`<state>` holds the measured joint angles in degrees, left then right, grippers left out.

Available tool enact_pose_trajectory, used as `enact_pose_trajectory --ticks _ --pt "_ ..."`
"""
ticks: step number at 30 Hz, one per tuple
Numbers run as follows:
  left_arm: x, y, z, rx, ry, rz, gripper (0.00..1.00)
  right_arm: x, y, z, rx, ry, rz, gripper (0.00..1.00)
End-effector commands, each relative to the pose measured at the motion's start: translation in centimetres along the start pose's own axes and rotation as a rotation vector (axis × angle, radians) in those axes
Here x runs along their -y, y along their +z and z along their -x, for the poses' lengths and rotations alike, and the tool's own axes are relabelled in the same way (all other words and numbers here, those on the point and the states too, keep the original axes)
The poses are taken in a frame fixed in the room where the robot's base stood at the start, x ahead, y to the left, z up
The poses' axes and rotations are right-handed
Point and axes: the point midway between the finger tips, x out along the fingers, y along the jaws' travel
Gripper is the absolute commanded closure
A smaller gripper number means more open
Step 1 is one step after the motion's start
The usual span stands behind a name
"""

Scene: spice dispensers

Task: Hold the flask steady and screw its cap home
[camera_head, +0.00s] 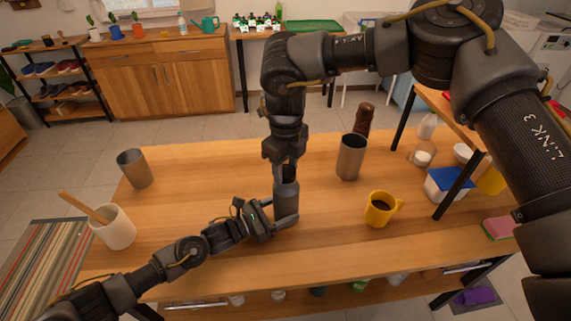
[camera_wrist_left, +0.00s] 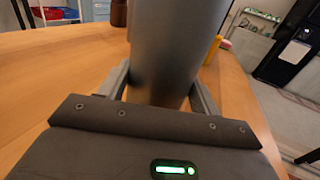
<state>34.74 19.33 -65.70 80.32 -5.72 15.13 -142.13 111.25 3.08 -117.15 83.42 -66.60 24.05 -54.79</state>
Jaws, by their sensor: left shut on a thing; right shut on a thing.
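The flask (camera_head: 286,201) is a grey metal cylinder standing upright near the middle of the wooden table. It also fills the centre of the left wrist view (camera_wrist_left: 175,50). My left gripper (camera_head: 284,215) is shut around its lower body, with one finger on each side. My right gripper (camera_head: 286,172) points straight down at the top of the flask and is shut on the cap, which its fingers mostly hide. I cannot tell how far the cap is seated on the flask.
A grey tumbler (camera_head: 351,158) and a dark brown bottle (camera_head: 364,118) stand behind to the right, a yellow mug (camera_head: 380,209) nearer. Another tumbler (camera_head: 134,169) and a white crock (camera_head: 115,228) with a wooden stick stand left. A small shelf (camera_head: 450,112) stands at the right. The table's back left is clear.

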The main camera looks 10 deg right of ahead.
Motion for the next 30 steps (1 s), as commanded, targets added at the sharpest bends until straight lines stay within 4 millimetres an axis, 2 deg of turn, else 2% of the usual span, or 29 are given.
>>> enact_pose_trajectory --ticks 1,2,7,11,22,25,30 --pt "0.03 -0.08 0.02 -0.002 0.0 0.001 0.55 0.03 0.01 0.06 0.001 -0.001 0.0 0.76" --pt "0.03 -0.09 0.02 -0.002 0.0 0.001 0.55 0.03 0.01 0.07 0.001 -0.001 0.0 0.58" --pt "0.02 -0.09 0.02 -0.002 0.0 0.001 0.55 0.03 0.01 0.08 0.001 -0.001 0.0 0.79" --pt "0.02 -0.09 0.02 -0.002 0.0 0.001 0.55 0.03 0.02 0.02 0.001 0.001 -0.051 0.79" --pt "0.02 -0.08 0.02 -0.002 0.0 0.0 0.55 0.06 -0.03 -0.07 0.0 0.002 -0.698 0.79" --pt "0.02 -0.08 0.01 -0.002 0.0 0.0 0.55 0.09 -0.04 -0.05 0.001 0.001 -0.781 0.79" --pt "0.02 -0.08 0.01 -0.002 0.0 0.0 0.55 0.12 -0.06 -0.02 0.001 0.0 -0.805 0.79"
